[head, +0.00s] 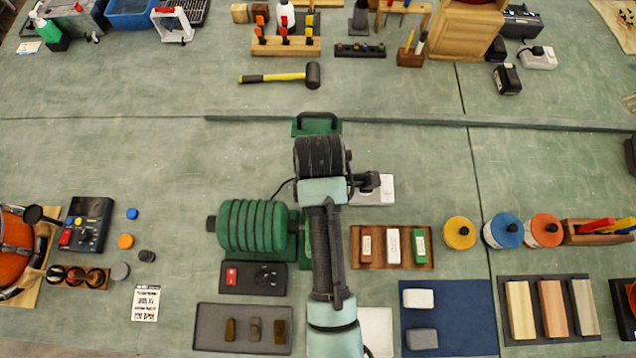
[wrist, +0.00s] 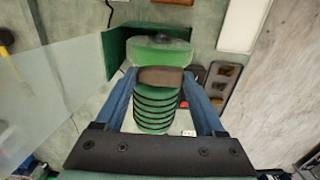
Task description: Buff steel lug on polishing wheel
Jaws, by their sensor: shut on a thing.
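My gripper (wrist: 162,82) shows in the wrist view with its two blue fingers closed on a brownish-grey block, the lug (wrist: 160,76). The lug lies across the lower edge of a pale green rounded wheel (wrist: 160,52). I cannot tell whether they touch. Behind the lug is the green ribbed motor body (wrist: 155,112), which also shows in the head view (head: 253,225), left of my arm. In the head view my arm hides the right end of the motor, and I cannot make out the fingertips or the lug there.
A grey tray (head: 213,338) with brown pieces lies in front of the motor, beside a dark switch panel (head: 242,278). Right of my arm are a wooden tray of bars (head: 391,263) and a blue mat (head: 450,330). A clear sheet (wrist: 50,95) stands left in the wrist view.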

